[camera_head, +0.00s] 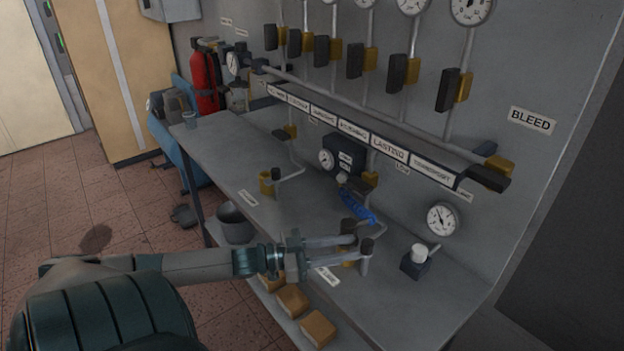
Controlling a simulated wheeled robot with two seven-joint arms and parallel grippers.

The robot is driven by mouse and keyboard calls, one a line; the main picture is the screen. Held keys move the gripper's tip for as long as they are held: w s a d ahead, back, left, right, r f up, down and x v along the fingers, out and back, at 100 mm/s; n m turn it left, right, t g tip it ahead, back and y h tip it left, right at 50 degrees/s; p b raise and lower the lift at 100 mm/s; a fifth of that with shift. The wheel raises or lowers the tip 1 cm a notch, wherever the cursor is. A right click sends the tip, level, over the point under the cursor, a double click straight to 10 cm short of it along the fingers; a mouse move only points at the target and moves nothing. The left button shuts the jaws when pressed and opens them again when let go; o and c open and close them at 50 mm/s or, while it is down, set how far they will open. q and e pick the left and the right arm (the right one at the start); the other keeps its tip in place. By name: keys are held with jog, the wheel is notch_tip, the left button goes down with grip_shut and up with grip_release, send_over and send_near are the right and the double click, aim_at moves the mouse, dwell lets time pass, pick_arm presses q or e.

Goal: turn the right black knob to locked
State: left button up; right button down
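Two black knobs stand close together on the bench top: one (348,226) a little behind, the other (367,247) in front and to its right, on a grey post. A brass valve body (350,263) shows below them. My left gripper (355,247) reaches in from the left at these knobs. Its two fingers are apart, with the tips beside the knobs. Whether a tip touches a knob I cannot tell. Another black knob (276,173) stands further left beside a brass valve (266,183). My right gripper is not in view.
A blue-handled valve (356,207) lies just behind the gripper. A white knob on a black box (415,265) and a round gauge (442,219) are to the right. The labelled pipe rail (390,149) runs behind. The bench's left part (225,150) is clear.

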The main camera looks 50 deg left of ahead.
pick_arm(q)
jog(key=b+v, duration=0.1)
jog(key=v, duration=0.6)
jog(key=shift+s+a, duration=0.2)
